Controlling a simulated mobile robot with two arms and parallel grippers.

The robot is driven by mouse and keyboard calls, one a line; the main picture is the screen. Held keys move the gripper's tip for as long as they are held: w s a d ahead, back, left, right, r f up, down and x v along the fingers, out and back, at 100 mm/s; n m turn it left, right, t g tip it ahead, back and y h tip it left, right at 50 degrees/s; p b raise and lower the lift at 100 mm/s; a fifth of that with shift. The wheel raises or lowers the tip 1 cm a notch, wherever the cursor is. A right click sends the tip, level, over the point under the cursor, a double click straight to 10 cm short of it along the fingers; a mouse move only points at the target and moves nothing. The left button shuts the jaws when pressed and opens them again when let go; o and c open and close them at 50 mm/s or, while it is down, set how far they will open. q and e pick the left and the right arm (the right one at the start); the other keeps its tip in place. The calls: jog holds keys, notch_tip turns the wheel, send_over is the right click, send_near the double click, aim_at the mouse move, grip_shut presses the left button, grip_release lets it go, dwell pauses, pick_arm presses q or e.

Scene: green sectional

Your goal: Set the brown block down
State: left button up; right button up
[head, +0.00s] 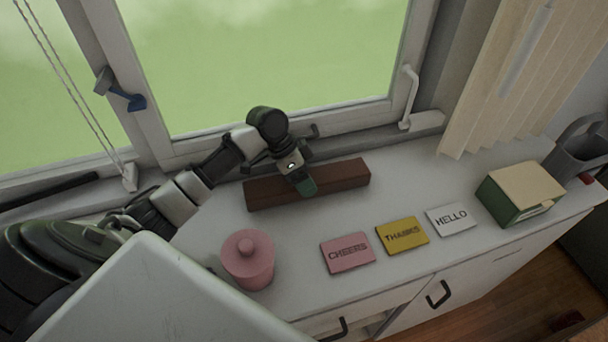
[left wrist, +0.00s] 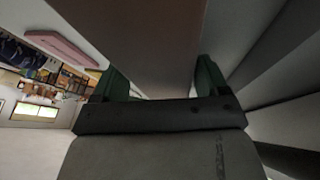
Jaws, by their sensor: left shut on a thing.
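The brown block (head: 340,175) is a long dark-brown bar near the window side of the white cabinet top, roughly parallel to the sill. My left gripper (head: 305,187) is shut on it near its middle, with a green fingertip over its near side. In the left wrist view the block (left wrist: 150,40) runs up between the two dark green fingers of the gripper (left wrist: 160,85). I cannot tell whether its underside touches the cabinet top. My right gripper does not show.
On the white cabinet top (head: 310,225) stand a pink lidded jar (head: 247,262), a pink card (head: 348,253), a yellow card (head: 402,236), a white card (head: 451,219) and a green box (head: 518,194). A grey watering can (head: 578,152) is at far right. The window is behind the block.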

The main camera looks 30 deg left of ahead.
pick_arm(q)
jog(key=o, duration=0.9)
jog(key=shift+r, duration=0.1)
jog(key=b+v, duration=0.2)
jog(key=v, duration=1)
